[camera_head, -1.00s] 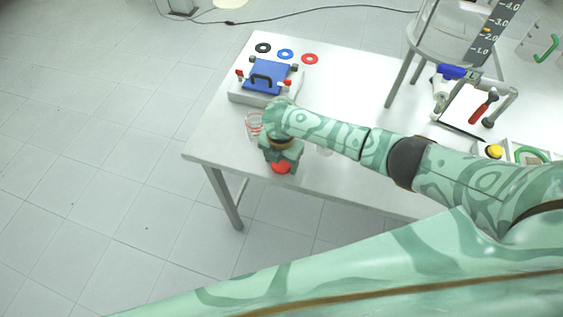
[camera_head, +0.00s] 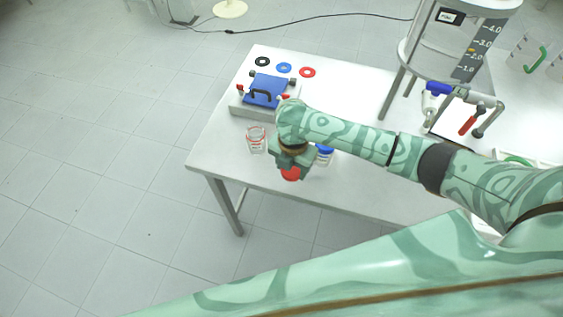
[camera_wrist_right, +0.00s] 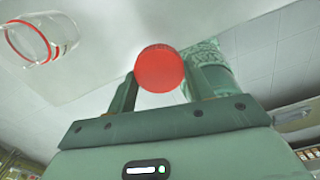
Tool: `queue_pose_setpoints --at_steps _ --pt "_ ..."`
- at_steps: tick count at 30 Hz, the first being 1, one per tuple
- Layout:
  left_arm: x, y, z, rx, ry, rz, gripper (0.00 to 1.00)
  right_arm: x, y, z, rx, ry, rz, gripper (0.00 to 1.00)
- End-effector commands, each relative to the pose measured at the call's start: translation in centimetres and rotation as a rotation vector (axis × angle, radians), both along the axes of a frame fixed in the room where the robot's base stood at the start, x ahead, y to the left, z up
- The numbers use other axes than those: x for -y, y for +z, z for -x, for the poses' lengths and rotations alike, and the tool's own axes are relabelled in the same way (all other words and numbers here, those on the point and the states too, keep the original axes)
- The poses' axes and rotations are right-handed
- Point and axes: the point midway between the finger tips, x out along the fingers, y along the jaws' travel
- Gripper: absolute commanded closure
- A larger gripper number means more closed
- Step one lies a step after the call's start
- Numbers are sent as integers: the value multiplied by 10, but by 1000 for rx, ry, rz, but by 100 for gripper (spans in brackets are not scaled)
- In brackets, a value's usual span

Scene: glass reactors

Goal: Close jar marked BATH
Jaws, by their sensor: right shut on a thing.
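My right gripper (camera_head: 290,164) is shut on a round red lid (camera_head: 290,174), held above the table near its front edge. The lid also shows between the fingers in the right wrist view (camera_wrist_right: 159,69). An open glass jar with red rings (camera_head: 256,140) stands on the table to the left of the gripper. It shows at the upper left of the right wrist view (camera_wrist_right: 40,38), apart from the lid. A jar with a blue lid (camera_head: 325,153) stands right of the gripper, partly hidden by my arm. I cannot read a BATH mark on either jar. My left gripper is not in view.
A device with a blue panel and black handle (camera_head: 265,88) stands behind the jars. Black (camera_head: 262,61), blue (camera_head: 284,68) and red (camera_head: 307,72) rings lie behind it. A clamp stand (camera_head: 465,107) is at the right. The table's left front corner (camera_head: 200,165) is clear.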

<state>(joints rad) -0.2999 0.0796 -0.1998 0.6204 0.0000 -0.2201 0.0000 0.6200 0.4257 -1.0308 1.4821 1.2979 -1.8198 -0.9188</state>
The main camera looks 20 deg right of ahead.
Motion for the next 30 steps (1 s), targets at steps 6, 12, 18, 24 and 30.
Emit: queue_pose_setpoints --at_steps 6,12,18,24,30 --pt "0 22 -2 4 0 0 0 25 29 49 -3 2 3 72" --pt "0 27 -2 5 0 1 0 37 40 75 -2 1 2 72" --pt "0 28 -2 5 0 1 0 41 44 85 -1 0 1 72" --pt "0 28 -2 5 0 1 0 41 43 85 -1 0 0 72" --pt "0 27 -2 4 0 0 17 41 42 85 -2 0 1 72"
